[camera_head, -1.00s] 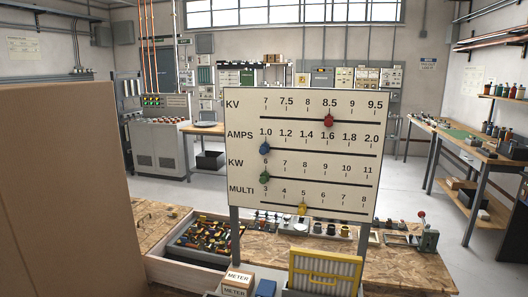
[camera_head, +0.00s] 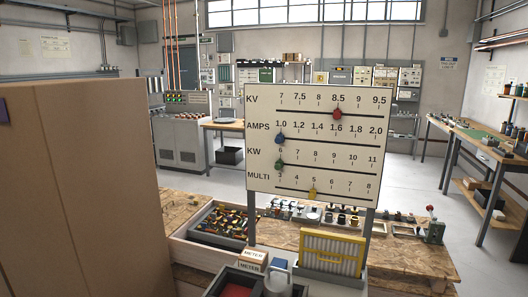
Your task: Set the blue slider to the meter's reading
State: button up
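The white slider board (camera_head: 312,178) stands upright on two grey posts, with rows marked KV, AMPS, KW and MULTI. The blue slider (camera_head: 280,139) is at the left end of the AMPS row, at 1.0. The red slider (camera_head: 337,113) is at about 8.5 on KV. The green slider (camera_head: 279,164) is at 6 on KW. The yellow slider (camera_head: 313,192) is near 5 on MULTI. A small box labelled METER (camera_head: 252,266) shows low in front of the board, but no meter dial can be read. My gripper is not in view.
A tall brown panel (camera_head: 85,190) fills the left side, with a purple patch (camera_head: 3,110) at its edge. A wooden workbench (camera_head: 405,262) behind the board holds small parts and a parts tray (camera_head: 220,225). A yellow-framed filter (camera_head: 333,252) stands front right. Open floor lies behind.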

aim_at(279, 138)
jog(key=u, duration=0.45)
jog(key=k, duration=1)
jog(key=u, duration=0.95)
jog(key=i, duration=2.1)
jog(key=z, duration=0.55)
